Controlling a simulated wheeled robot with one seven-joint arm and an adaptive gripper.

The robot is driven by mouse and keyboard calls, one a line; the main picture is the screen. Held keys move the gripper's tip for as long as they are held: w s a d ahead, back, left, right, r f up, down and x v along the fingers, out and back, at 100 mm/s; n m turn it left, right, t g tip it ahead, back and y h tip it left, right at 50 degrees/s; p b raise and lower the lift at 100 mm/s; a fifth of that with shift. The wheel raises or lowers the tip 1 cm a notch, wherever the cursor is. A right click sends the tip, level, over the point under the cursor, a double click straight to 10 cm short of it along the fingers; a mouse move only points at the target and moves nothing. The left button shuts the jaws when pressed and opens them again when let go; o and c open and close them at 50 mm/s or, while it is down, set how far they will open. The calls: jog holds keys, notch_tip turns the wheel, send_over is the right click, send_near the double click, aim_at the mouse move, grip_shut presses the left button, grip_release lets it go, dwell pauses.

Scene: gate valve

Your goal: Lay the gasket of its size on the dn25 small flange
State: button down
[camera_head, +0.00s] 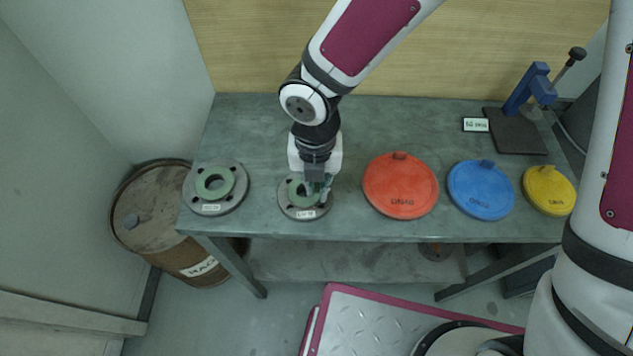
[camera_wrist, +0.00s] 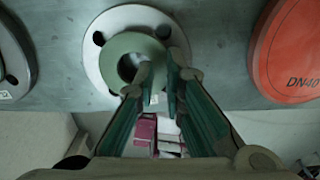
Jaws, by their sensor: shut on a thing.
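My gripper (camera_head: 318,190) is shut on a green ring gasket (camera_head: 297,190) over the right of two round grey flanges (camera_head: 303,213). This flange is the smaller one; the tag on its front is too small to read surely. In the wrist view, the fingertips (camera_wrist: 160,82) pinch the near right edge of the gasket (camera_wrist: 121,47). The gasket lies roughly over the middle of the pale flange (camera_wrist: 92,66), whose bolt holes show around it. I cannot tell whether the gasket touches the flange face. My fingers hide part of both.
A larger flange (camera_head: 234,200) with a green ring (camera_head: 215,173) stands at left. Red (camera_head: 400,178), blue (camera_head: 480,183) and yellow (camera_head: 549,184) covers lie to the right. A blue clamp stand (camera_head: 520,94) is at the back right. The bench (camera_head: 260,125) is clear behind the flanges.

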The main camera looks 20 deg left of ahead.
jog(key=c, duration=1.6)
grip_release()
notch_tip(320, 180, up, 12)
jog(key=shift+a, duration=0.1)
